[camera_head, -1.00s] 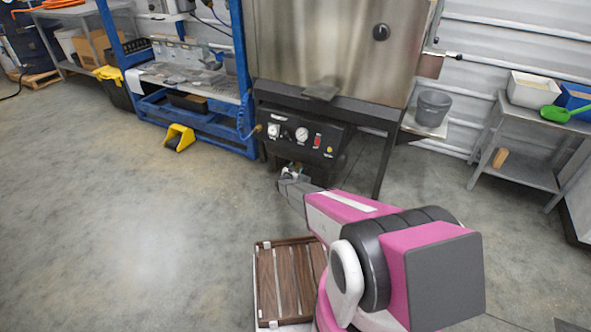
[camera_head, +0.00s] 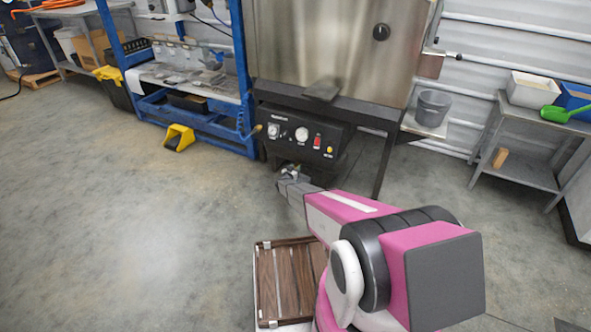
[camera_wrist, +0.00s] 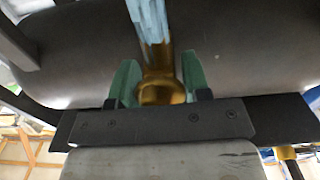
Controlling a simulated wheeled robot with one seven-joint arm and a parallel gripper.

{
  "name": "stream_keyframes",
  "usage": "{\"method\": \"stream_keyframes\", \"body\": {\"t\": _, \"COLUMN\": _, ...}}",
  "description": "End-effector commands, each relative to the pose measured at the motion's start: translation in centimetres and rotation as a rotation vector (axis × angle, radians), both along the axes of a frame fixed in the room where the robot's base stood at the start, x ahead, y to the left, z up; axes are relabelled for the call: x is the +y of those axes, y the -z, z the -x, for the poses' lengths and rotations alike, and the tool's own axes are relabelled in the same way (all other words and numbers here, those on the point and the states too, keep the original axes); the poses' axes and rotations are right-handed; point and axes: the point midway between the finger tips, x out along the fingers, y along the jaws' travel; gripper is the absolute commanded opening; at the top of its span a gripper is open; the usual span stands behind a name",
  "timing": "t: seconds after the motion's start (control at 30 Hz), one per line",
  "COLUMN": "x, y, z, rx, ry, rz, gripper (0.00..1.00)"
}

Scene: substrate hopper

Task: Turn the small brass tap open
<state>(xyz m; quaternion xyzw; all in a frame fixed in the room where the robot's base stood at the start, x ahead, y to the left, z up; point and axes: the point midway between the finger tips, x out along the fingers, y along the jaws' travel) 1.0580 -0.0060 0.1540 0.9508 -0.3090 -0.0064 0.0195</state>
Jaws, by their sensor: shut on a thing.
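The small brass tap (camera_wrist: 162,88) is in the middle of the wrist view, with a pale blue-grey bar running up from its brass end. My gripper (camera_wrist: 160,80) has its green fingertips on either side of the brass part and is shut on it. In the head view, my gripper (camera_head: 288,174) is just below the black control panel of the hopper (camera_head: 335,50). The tap itself is too small and too hidden there to make out, so I cannot tell how far it is turned.
The black control panel (camera_head: 301,137), with dials and a red switch, is right above my gripper. A blue-framed bench (camera_head: 190,110) and a yellow wedge (camera_head: 178,137) stand to the left. A grey bucket (camera_head: 432,108) sits on a shelf at right.

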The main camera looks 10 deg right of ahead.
Motion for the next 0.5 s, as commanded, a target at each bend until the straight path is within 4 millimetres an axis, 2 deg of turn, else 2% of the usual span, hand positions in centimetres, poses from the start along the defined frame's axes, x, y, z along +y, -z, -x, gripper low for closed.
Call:
{"method": "stream_keyframes", "body": {"t": 0.03, "x": 0.02, "y": 0.03, "z": 0.07, "rx": 0.0, "ry": 0.0, "rz": 0.0, "gripper": 0.47}}
{"method": "stream_keyframes", "body": {"t": 0.1, "x": 0.02, "y": 0.03, "z": 0.07, "rx": 0.0, "ry": 0.0, "rz": 0.0, "gripper": 0.69}}
{"method": "stream_keyframes", "body": {"t": 0.5, "x": 0.24, "y": -0.01, "z": 0.35, "rx": -0.001, "ry": 0.0, "rz": -0.001, "gripper": 0.69}}
